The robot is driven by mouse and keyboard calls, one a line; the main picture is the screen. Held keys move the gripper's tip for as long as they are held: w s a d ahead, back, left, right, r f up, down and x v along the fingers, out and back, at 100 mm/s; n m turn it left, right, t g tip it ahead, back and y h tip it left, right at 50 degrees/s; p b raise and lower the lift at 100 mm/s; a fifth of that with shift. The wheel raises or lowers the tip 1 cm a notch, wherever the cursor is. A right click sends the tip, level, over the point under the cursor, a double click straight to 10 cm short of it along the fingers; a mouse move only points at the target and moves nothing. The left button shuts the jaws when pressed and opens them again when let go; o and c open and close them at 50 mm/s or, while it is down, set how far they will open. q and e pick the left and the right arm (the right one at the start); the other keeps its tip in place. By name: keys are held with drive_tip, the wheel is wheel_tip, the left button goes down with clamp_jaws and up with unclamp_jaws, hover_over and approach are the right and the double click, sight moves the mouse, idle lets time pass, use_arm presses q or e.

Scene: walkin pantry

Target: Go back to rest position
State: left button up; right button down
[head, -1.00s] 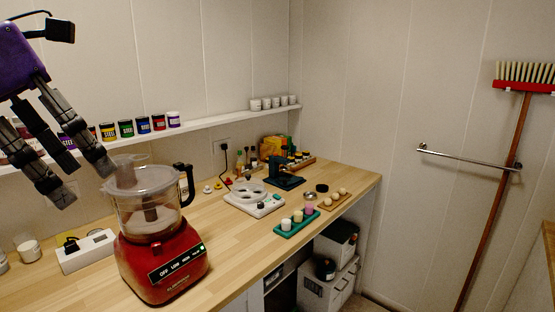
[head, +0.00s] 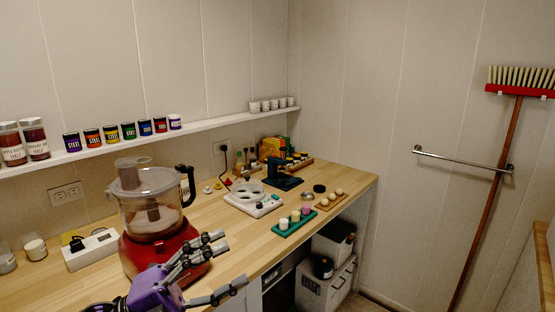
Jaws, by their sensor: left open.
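My left gripper (head: 228,262) is purple with grey and black fingers. It is low in the head view, in front of the red food processor (head: 150,215) and over the counter's front edge. Its fingers are spread open and nothing is between them. The gripper hides the lower front of the food processor, including its control panel. My right gripper does not show.
The wooden counter (head: 240,234) holds a white power strip (head: 90,249), a white appliance (head: 254,199), a green tray (head: 294,222) with small cups and a wooden tray (head: 329,200). A wall shelf (head: 215,122) carries jars.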

use_arm(q)
drive_tip(key=s+a+f+n+t+y, duration=0.25)
drive_tip(key=f+n+y, duration=0.25)
drive_tip(key=f+n, duration=0.3)
drive_tip(key=s+a+f+n+t+y, duration=0.2)
drive_tip(key=a+f+n+y, duration=0.35)
drive_tip(key=f, duration=0.55)
drive_tip(key=s+a+f+n+t+y, duration=0.25)
drive_tip(key=f+n+y, duration=0.35)
drive_tip(key=f+n, duration=0.3)
drive_tip(key=s+f+n+g+y+p, duration=0.1)
drive_tip(key=s+f+n+g+y, duration=0.2)
drive_tip(key=s+f, duration=1.4)
drive_tip(key=s+n+g, duration=0.3)
drive_tip(key=g, duration=0.1)
drive_tip(key=shift+s+d+f, duration=0.15)
drive_tip(key=shift+s+d, duration=0.1)
drive_tip(key=shift+s, duration=0.15)
